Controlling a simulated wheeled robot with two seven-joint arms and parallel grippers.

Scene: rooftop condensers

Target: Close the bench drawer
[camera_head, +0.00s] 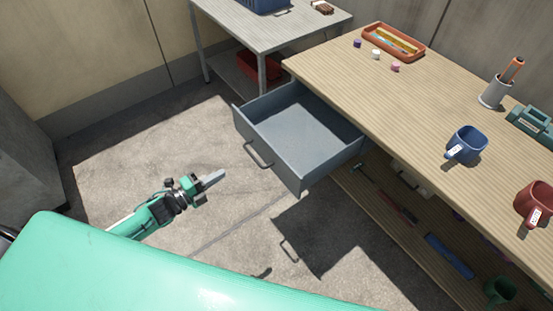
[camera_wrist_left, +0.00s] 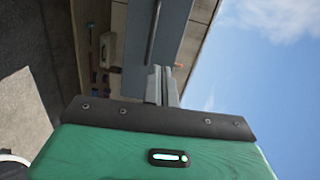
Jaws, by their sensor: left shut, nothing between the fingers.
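The grey-blue bench drawer (camera_head: 281,163) is pulled far out from under the wooden bench top. It looks empty inside. Its dark bar handle (camera_head: 258,154) is on the front panel, facing my left gripper. My left gripper (camera_head: 217,176) is shut and empty, to the left of the drawer front and apart from it in the head view. In the left wrist view the closed fingers (camera_wrist_left: 164,86) point toward the drawer front (camera_wrist_left: 178,36) and its handle (camera_wrist_left: 153,34). My right gripper is not in view.
The bench top (camera_head: 400,110) holds an orange tray (camera_head: 393,42), a blue mug (camera_head: 466,145), a red mug (camera_head: 535,204) and a pen cup (camera_head: 495,92). A lower shelf (camera_head: 375,190) holds tools. A grey table (camera_head: 262,32) stands behind. The floor before the drawer is clear.

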